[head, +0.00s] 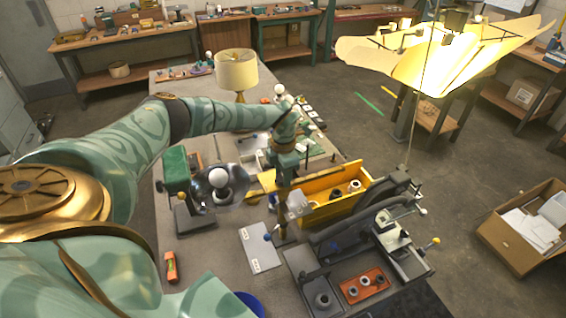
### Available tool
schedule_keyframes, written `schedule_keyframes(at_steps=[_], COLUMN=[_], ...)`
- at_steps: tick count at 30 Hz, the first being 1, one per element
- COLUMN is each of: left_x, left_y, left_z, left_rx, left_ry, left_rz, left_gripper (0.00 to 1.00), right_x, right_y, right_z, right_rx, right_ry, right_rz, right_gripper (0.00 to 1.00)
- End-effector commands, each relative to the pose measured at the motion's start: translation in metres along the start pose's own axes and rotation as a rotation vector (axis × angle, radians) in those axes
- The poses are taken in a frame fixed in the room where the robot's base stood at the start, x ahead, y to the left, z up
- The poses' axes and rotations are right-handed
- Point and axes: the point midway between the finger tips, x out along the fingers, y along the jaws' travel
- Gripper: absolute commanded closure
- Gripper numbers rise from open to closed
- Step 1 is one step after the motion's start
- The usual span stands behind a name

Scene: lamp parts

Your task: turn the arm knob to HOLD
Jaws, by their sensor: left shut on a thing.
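My left gripper (282,236) points down at the left side of a dark grey fixture (300,262) on the near part of the bench. It is shut on what seems to be the arm knob, which is mostly hidden by the fingers. A blue ball end (267,237) shows just left of the fingertips. A dark lamp arm (350,228) lies across the fixture. I cannot read any HOLD mark from here. My right gripper is not in view.
A yellow bin (335,183) stands close behind the gripper. An orange tray (364,284) with dark round parts is on the fixture's right front. A lit pale shade (430,60) hangs upper right.

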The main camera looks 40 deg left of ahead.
Motion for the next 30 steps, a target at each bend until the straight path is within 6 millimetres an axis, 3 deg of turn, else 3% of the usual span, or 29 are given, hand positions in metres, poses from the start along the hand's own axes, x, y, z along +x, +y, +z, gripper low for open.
schedule_keyframes(at_steps=[18,19,21,30], left_x=[-0.0023,-0.0024,-0.0022,-0.002], left_y=[0.0015,0.0014,0.0013,0.0006], left_z=[0.0018,0.0018,0.0017,0.0008], left_rx=[0.045,0.045,0.045,0.044], left_ry=[-0.006,-0.006,-0.006,-0.003], left_rz=[0.004,0.004,0.003,0.001], left_gripper=[0.84,0.58,0.39,0.39], right_x=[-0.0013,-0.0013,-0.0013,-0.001], right_y=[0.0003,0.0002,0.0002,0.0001], right_z=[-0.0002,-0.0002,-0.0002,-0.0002], right_rx=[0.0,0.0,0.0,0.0], right_ry=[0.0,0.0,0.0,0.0], right_rz=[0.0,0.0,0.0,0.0], right_gripper=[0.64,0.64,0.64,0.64])
